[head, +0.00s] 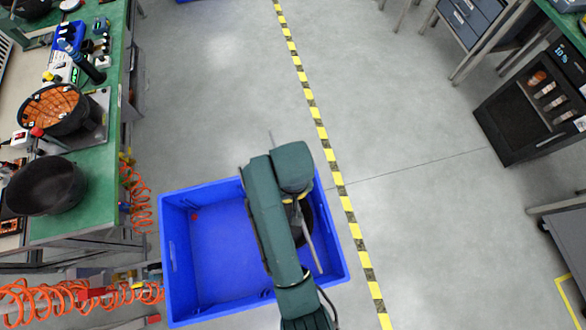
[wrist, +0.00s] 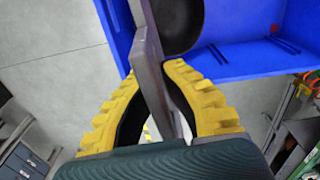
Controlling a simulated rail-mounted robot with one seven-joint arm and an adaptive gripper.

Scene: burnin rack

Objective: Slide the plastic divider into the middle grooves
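A blue crate (head: 205,313) stands on the floor, with my arm across its right half. It also shows in the wrist view (wrist: 235,60). The divider is a thin grey plate (wrist: 149,65) that stands up between my yellow fingers in the wrist view. My gripper (wrist: 150,78) is shut on it. In the head view the plate (head: 312,240) shows as a thin slanting strip beside my arm, over the crate's right part. Dark slits show on the crate in the wrist view; I cannot tell which are the middle grooves. The divider's lower edge is not clear.
A dark round container (wrist: 181,22) sits at the crate, partly hidden by the divider and my arm. A green workbench (head: 95,190) with bowls and coiled orange hoses (head: 140,195) is close on the left.

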